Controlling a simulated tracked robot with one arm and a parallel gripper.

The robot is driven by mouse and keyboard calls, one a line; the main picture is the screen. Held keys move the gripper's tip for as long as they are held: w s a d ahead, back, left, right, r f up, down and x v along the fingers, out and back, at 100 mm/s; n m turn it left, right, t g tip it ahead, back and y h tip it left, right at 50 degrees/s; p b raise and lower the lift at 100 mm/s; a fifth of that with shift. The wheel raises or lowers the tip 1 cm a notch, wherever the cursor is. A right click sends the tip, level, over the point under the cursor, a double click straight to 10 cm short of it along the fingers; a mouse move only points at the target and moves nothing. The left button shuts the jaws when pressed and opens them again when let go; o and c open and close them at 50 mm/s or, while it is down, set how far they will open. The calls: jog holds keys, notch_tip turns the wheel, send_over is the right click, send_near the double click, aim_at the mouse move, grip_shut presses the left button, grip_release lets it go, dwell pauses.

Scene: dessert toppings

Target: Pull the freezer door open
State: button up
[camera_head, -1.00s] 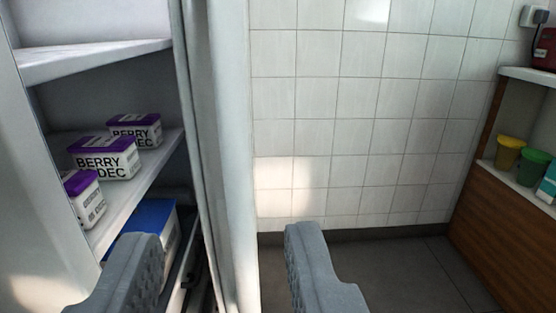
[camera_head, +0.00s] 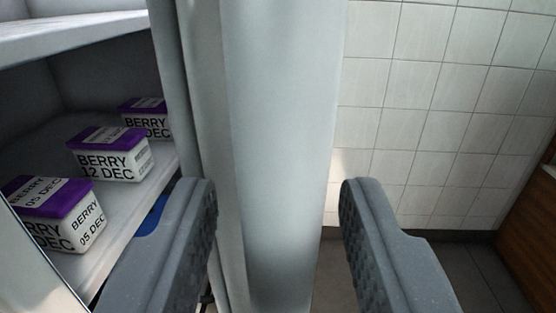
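The freezer door (camera_head: 275,130) stands open, seen nearly edge-on as a tall pale grey panel in the middle of the view. Its gasket side faces left toward the freezer interior. My gripper (camera_head: 278,195) is open, with its left finger in front of the freezer opening and its right finger right of the door's edge. The door lies between the two fingers in the picture. I cannot tell whether either finger touches it. No handle shows.
Inside the freezer, a shelf (camera_head: 140,195) holds white tubs with purple lids, such as the berry tub (camera_head: 112,163). Part of a blue lid (camera_head: 151,216) shows below. A white tiled wall (camera_head: 440,110) and a wooden counter side (camera_head: 538,220) are at right, with dark floor between.

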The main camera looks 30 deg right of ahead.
jog(key=shift+w+d, duration=0.2)
jog(key=shift+w, duration=0.2)
